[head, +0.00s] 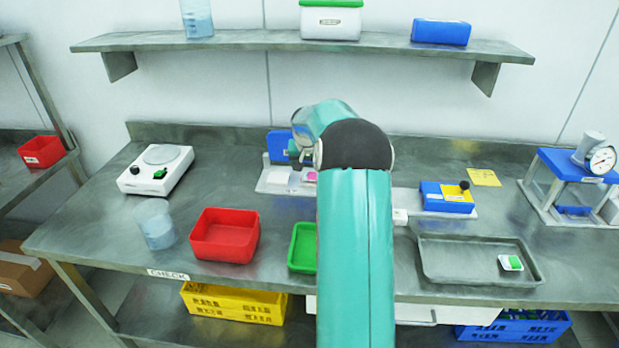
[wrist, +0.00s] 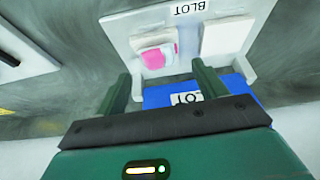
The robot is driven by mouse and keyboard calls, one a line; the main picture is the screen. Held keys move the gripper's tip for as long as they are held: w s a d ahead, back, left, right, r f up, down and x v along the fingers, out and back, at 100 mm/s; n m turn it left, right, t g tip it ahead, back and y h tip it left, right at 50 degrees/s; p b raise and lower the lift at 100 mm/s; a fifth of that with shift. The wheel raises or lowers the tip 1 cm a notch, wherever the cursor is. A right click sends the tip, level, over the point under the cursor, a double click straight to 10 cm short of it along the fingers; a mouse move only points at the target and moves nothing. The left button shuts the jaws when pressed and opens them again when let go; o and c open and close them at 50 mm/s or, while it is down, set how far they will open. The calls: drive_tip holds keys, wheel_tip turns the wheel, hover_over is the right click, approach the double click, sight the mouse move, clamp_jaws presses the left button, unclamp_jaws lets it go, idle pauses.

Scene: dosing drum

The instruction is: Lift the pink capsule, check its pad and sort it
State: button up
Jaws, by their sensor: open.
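The pink capsule (wrist: 158,55) lies on the white BLOT plate (wrist: 183,12) in the wrist view, beside a pale block. In the head view a small pink part of it (head: 311,176) shows left of my arm. The capsule is just beyond the fingertips, nearer the left finger. A blue BLOT block (wrist: 160,96) shows between the fingers. My arm hides part of the station in the head view, and I cannot make out the capsule's pad.
A red bin (head: 225,236) and a green tray (head: 303,247) stand at the bench front. A beaker (head: 157,226) and a white scale (head: 157,170) are at left. At right are a grey tray (head: 450,270), a blue-yellow box (head: 446,197) and a gauge press (head: 575,185).

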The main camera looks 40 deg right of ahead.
drive_tip(key=shift+d+f, duration=0.15)
drive_tip(key=shift+f, duration=0.25)
drive_tip(key=x, duration=0.4)
drive_tip(key=shift+s+f, duration=0.1)
drive_tip(key=shift+f, duration=0.05)
drive_tip(key=c, duration=1)
